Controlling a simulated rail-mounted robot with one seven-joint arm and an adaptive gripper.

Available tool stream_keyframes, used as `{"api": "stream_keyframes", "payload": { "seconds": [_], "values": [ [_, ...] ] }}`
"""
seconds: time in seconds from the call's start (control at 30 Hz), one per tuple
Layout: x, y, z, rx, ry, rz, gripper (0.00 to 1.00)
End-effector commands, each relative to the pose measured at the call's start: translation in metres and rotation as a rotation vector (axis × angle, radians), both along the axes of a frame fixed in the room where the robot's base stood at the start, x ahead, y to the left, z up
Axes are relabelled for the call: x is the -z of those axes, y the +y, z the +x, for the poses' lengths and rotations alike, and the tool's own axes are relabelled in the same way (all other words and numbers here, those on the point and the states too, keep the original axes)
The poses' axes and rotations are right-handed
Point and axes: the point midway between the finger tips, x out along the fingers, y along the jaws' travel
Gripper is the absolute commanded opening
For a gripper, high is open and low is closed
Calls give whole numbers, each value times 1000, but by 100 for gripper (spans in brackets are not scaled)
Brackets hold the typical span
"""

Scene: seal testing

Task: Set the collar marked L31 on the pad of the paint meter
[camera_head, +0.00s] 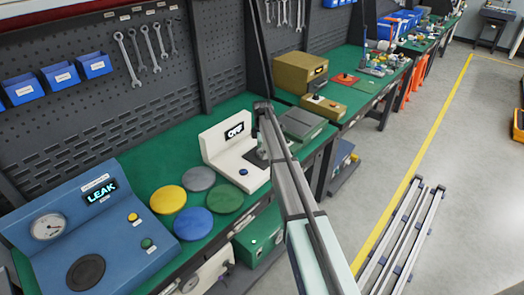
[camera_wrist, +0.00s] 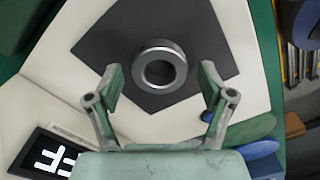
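A metal collar (camera_wrist: 160,67) with a round bore lies flat on the dark square pad (camera_wrist: 98,45) of the white paint meter (camera_head: 222,142). I can read no L31 mark on it. The meter's lit display (camera_head: 235,131) shows short text, seemingly "OVER"; part of it also shows in the wrist view (camera_wrist: 48,155). My gripper (camera_wrist: 161,82) is open, with a finger on either side of the collar and a clear gap to each. In the head view my gripper (camera_head: 262,145) is over the pad, and my arm hides much of that spot.
Yellow, grey, green and blue discs (camera_head: 194,223) lie left of the meter. A blue leak tester (camera_head: 95,235) with a gauge stands at the front left. A grey-green box (camera_head: 302,124) stands close on the right.

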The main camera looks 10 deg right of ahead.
Motion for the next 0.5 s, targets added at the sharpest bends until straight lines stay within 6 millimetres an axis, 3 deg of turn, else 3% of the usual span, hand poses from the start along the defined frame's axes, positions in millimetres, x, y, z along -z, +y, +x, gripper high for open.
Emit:
{"api": "stream_keyframes", "payload": {
  "seconds": [0.37, 0.5],
  "values": [
    [-5, 0, 0, 0, -1, 0, 82],
    [-20, 0, 1, 0, -3, 0, 82]
  ]
}}
